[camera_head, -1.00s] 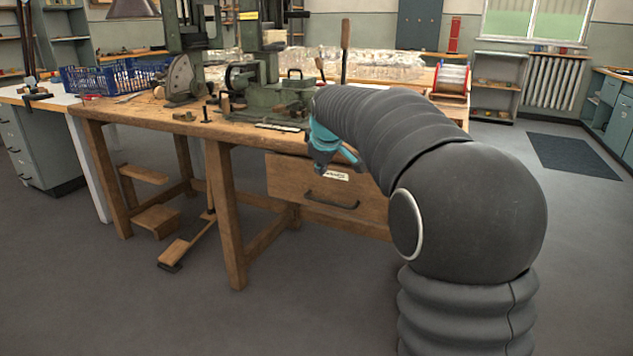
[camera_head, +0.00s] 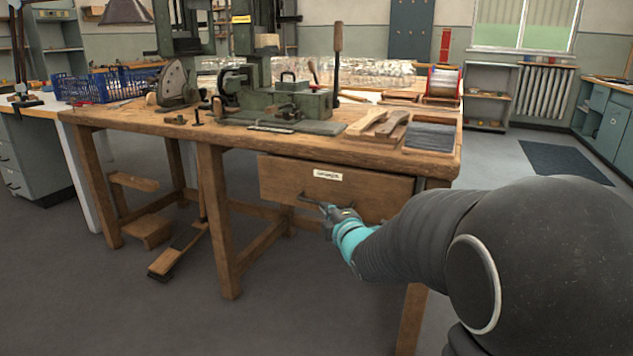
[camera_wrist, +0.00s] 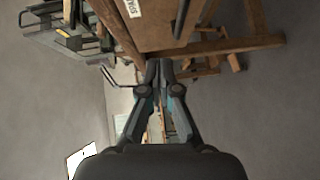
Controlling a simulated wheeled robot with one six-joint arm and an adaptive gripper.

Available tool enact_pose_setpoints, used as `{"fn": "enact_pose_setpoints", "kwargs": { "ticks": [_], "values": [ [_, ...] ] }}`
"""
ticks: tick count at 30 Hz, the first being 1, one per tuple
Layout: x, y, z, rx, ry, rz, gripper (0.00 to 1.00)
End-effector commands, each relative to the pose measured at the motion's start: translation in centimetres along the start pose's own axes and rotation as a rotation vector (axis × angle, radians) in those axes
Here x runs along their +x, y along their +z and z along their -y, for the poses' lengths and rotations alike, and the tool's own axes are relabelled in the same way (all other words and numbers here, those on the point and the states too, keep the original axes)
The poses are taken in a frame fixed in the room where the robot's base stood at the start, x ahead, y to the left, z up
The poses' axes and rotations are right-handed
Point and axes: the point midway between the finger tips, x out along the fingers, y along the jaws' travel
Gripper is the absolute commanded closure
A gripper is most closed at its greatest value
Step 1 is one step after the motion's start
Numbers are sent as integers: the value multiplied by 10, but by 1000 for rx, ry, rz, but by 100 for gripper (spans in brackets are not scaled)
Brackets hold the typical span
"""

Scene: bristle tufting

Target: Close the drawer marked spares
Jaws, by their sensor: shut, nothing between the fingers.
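The spares drawer (camera_head: 285,183) is a wooden front under the bench top, with a white label (camera_head: 327,175) and a dark bar handle (camera_head: 310,200). Its front appears to stand a little out from the bench; how far is hard to tell. My gripper (camera_head: 328,209) is at the handle's right part in the head view, hiding some of it. In the wrist view the drawer front (camera_wrist: 160,32), label (camera_wrist: 132,8) and handle (camera_wrist: 181,20) show beyond my gripper (camera_wrist: 166,64). Its fingers are shut and empty. Contact with the drawer cannot be made out.
The wooden bench (camera_head: 225,145) carries a green machine (camera_head: 290,102), wooden pieces (camera_head: 385,124) and a dark pad (camera_head: 432,137). A bench leg (camera_head: 220,225) stands left of the drawer, with a pedal (camera_head: 170,258) beyond. The floor in front is clear.

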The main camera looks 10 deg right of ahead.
Motion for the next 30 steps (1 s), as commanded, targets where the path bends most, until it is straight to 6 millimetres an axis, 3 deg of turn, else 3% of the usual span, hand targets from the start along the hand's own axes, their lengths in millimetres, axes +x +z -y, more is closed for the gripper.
{"fn": "enact_pose_setpoints", "kwargs": {
  "ticks": [4,10,25,30],
  "values": [
    [0,-7,-18,-52,80,-31,100],
    [13,-8,-21,-68,86,-33,100],
    [102,-11,-28,-66,85,-32,100],
    [118,7,-31,-67,85,-29,100]
  ]
}}
